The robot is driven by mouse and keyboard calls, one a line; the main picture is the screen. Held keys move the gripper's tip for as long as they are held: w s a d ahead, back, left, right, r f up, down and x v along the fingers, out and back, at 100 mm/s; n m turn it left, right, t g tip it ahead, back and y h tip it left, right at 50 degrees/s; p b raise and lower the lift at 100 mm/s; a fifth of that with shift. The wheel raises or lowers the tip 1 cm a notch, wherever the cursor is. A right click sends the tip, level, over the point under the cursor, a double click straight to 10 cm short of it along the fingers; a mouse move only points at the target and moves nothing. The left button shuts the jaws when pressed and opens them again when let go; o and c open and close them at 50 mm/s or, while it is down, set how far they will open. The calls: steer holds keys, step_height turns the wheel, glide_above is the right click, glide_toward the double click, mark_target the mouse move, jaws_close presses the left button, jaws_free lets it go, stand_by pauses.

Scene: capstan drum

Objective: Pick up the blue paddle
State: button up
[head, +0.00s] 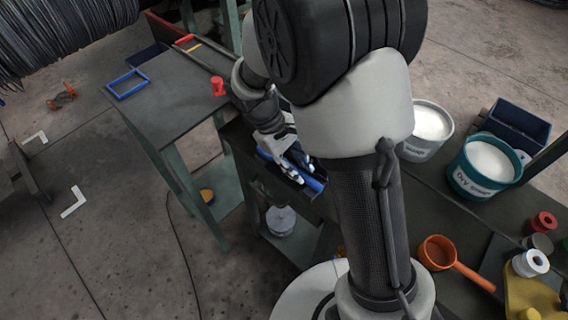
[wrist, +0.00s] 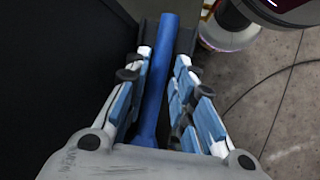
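The blue paddle (wrist: 158,75) shows in the wrist view as a long blue bar running up between my gripper's fingers. In the head view, part of its blue (head: 313,184) shows at a dark narrow holder or shelf, beside the fingertips. My gripper (wrist: 164,58) is open, with one finger on each side of the bar. The bar lies closer to the left finger, and a gap shows on the right. I cannot tell whether the left finger touches it. In the head view my gripper (head: 299,171) points down at the holder. The rest of the paddle is hidden.
A grey-topped table (head: 175,95) with a blue frame (head: 127,84) and a red knob (head: 218,86) stands left. A white bucket (head: 428,130), a teal bucket (head: 483,168) and an orange ladle (head: 440,254) are at right. Floor is open at lower left.

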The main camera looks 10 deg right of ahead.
steer(key=shift+x, duration=1)
steer(key=shift+r, duration=0.1)
jaws_close()
